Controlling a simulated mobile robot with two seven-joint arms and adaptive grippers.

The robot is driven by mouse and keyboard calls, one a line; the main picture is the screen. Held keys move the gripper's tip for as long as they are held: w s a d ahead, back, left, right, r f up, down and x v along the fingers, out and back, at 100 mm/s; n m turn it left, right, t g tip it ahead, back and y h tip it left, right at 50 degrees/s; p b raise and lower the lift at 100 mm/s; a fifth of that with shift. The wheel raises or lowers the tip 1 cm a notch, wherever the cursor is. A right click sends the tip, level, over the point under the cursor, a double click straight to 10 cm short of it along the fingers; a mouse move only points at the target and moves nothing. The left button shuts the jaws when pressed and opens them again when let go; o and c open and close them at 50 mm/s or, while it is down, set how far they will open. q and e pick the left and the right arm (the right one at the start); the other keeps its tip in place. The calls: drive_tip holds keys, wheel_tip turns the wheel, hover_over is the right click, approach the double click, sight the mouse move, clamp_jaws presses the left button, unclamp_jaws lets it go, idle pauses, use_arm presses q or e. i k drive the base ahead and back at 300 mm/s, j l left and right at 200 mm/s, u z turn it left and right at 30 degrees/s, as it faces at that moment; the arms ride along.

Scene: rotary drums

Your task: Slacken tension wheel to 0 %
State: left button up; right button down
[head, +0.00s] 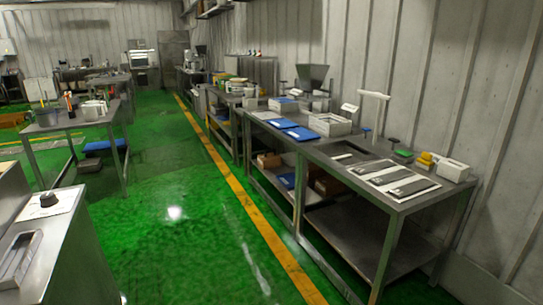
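A dark round knob (48,199) stands on a white plate on top of a steel cabinet (75,265) at the lower left. It is the only wheel-like control I can make out close by, but I cannot tell whether it is the tension wheel. No readable tension scale or percentage shows. Neither of my grippers is in view.
A long steel bench (400,207) on the right carries trays, blue boards (300,134) and yellow blocks (426,159). Another table (62,127) stands at the left. The green floor (170,235) between them is clear, with a yellow line (245,200) along it.

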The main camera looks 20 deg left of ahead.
sight(49, 199)
drive_tip(key=i+j+u, duration=0.1)
drive_tip(key=i+u, duration=0.35)
drive_tip(key=i, duration=0.15)
drive_tip(key=i+l+u, duration=0.1)
drive_tip(key=i+u, duration=0.35)
drive_tip(key=i, duration=0.2)
drive_tip(key=i+u, duration=0.5)
drive_tip(key=i+l+u, duration=0.15)
drive_tip(key=i+u, duration=0.3)
drive_tip(key=i, duration=0.25)
